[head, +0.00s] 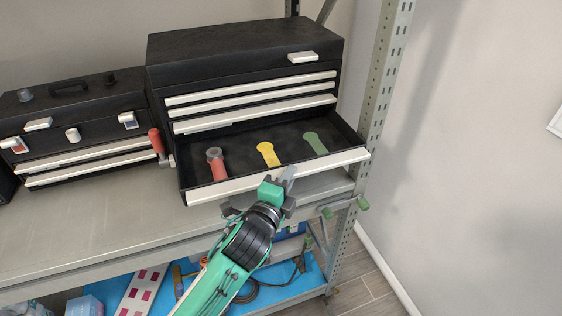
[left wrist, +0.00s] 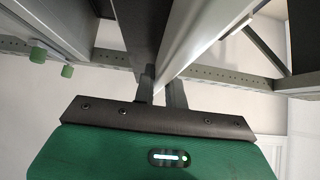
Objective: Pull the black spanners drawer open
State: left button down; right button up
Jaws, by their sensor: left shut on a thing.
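The black spanners drawer (head: 240,152) is the bottom drawer of the black tool chest (head: 245,45) and stands pulled out. Red (head: 217,165), yellow (head: 268,153) and green (head: 316,142) spanners lie inside it. My left gripper (head: 287,178) is at the drawer's white front edge (head: 325,163), right of its middle. In the left wrist view, the fingers (left wrist: 160,85) close on the white edge strip (left wrist: 200,35). The fingertips are partly hidden by the strip. My right gripper is in neither view.
A smaller black toolbox (head: 75,115) stands at the left on the grey shelf (head: 95,215). A red-handled tool (head: 157,142) is between the boxes. A perforated rack post (head: 380,90) stands close to the drawer's right end. Lower blue shelf (head: 310,278) holds loose items.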

pick_arm(q)
jog(key=shift+s+d, duration=0.15)
jog(key=shift+s, duration=0.35)
jog(key=shift+s+d, duration=0.15)
jog(key=shift+s, duration=0.5)
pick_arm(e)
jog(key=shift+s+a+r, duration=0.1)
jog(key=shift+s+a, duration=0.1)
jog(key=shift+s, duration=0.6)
pick_arm(q)
jog(key=c, duration=1.5)
grip_release()
jog(key=shift+o, duration=0.3)
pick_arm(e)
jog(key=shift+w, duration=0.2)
